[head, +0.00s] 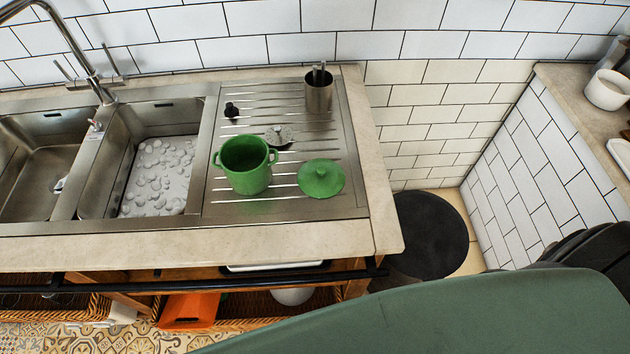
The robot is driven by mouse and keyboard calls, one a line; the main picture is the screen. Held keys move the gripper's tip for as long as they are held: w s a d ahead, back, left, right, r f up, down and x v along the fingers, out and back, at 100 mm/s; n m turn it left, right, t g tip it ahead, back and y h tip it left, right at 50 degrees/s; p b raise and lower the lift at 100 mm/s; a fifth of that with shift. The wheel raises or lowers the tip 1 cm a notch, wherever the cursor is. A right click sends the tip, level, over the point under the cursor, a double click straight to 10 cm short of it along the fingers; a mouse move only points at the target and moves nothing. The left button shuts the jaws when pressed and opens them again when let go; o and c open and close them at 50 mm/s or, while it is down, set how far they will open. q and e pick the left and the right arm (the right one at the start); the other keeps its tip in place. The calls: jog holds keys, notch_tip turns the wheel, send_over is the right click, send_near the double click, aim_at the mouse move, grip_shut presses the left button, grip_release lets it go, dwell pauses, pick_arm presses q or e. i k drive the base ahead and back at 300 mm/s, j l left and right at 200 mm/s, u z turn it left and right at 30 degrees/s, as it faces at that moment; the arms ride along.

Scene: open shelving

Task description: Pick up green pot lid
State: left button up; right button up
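The green pot lid (321,178) lies on the ribbed metal drainboard, knob side up. It is right of the green pot (245,165), which stands upright and open with two side handles. The lid and pot are close together. Neither of my grippers shows in the head view. Nothing covers the lid.
A metal utensil cup (318,92) stands at the drainboard's back. A sink strainer (279,136) and a small black stopper (231,110) lie behind the pot. Two sink basins (118,160) are at left. A black rail (220,275) runs below the counter's front edge. A large green surface fills the lower right.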

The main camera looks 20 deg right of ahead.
aim_at(318, 178)
jog(key=j+z, duration=0.2)
jog(key=j, duration=0.2)
jog(key=k+j+z, duration=0.2)
jog(key=j, duration=0.25)
jog(key=j+z, duration=0.2)
jog(key=j, duration=0.2)
jog(key=k+j+z, duration=0.2)
jog(key=j, duration=0.2)
